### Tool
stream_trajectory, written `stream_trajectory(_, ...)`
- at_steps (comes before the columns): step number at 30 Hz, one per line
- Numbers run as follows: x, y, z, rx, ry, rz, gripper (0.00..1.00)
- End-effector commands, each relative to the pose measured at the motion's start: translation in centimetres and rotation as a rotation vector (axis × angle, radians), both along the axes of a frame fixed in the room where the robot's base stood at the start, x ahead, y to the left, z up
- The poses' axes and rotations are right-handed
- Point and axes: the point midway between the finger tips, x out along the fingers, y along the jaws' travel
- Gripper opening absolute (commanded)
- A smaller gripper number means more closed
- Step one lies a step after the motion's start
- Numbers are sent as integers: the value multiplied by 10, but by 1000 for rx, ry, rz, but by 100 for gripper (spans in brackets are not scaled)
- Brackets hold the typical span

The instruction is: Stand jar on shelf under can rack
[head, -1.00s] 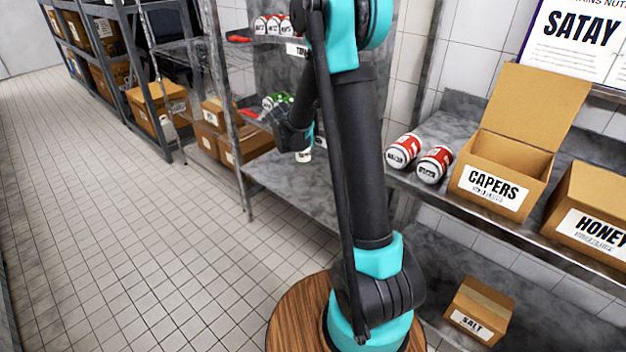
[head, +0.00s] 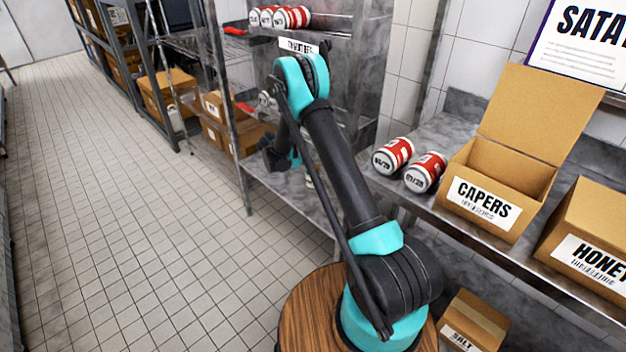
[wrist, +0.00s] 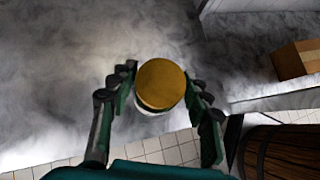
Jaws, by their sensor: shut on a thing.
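The jar (wrist: 161,84) has a round golden-brown lid and shows from above in the wrist view. My gripper (wrist: 160,92) is shut on it, one finger on each side. The grey marbled shelf (wrist: 60,85) lies below the jar; I cannot tell if the jar touches it. In the head view the can rack (head: 345,40) holds several red-and-white cans (head: 280,17), and the shelf (head: 282,188) is below it. My arm hides most of the gripper and jar there.
Two red-and-white cans (head: 393,156) lie on the right-hand counter beside an open CAPERS box (head: 490,200) and a HONEY box (head: 590,240). A SALT box (head: 475,320) sits lower down. A metal upright (head: 233,130) stands left of the shelf. The tiled floor at left is clear.

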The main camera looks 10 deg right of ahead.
Motion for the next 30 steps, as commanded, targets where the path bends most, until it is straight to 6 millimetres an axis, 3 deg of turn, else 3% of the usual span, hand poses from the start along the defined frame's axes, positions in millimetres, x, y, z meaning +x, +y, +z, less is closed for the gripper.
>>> stream_trajectory(9,0,1,-49,0,0,0,8)
stream_trajectory(16,0,1,-65,1,1,1,8)
stream_trajectory(22,0,1,-93,1,1,1,8)
stream_trajectory(30,0,1,-97,1,1,1,8)
